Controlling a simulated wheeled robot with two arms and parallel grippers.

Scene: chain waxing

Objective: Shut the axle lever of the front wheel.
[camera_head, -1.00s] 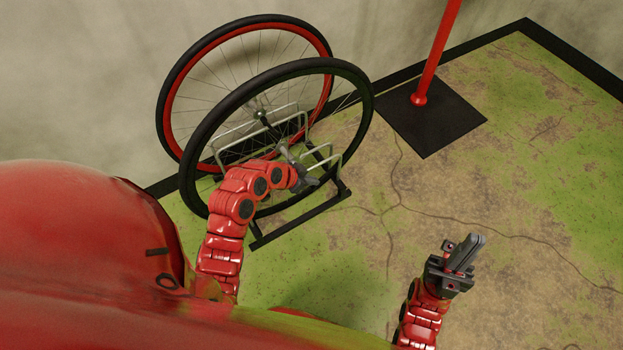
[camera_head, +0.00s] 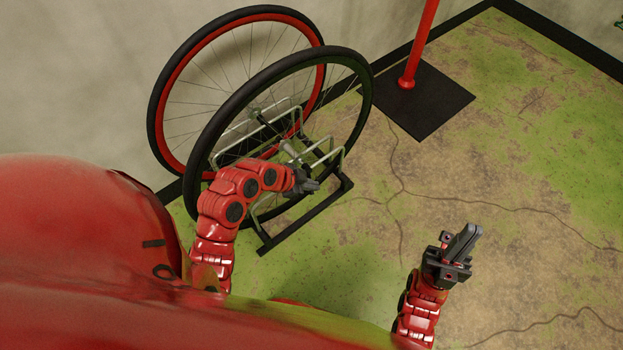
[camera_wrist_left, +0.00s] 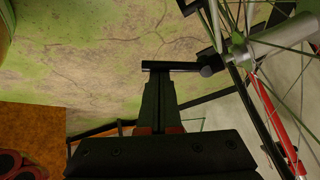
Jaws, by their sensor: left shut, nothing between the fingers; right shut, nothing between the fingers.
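Two wheels stand in a rack: a near one with a black rim (camera_head: 367,112) and one with a red rim (camera_head: 322,68) behind it. Which is the front wheel, I cannot tell. My left gripper (camera_head: 308,185) is shut and empty on the near wheel's outer side, close to its hub. In the left wrist view a dark lever (camera_wrist_left: 188,66) juts sideways from the grey hub (camera_wrist_left: 275,42). It crosses just beyond the fingertips of my left gripper (camera_wrist_left: 158,85); contact is unclear. My right gripper (camera_head: 468,240) is shut and empty, away from the wheels.
The black-based rack (camera_head: 325,203) with pale wire hoops (camera_head: 340,158) surrounds the lower wheels, close to my left gripper. A red post (camera_head: 420,45) on a black plate (camera_head: 428,108) stands to the right. The cracked floor on the right is clear.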

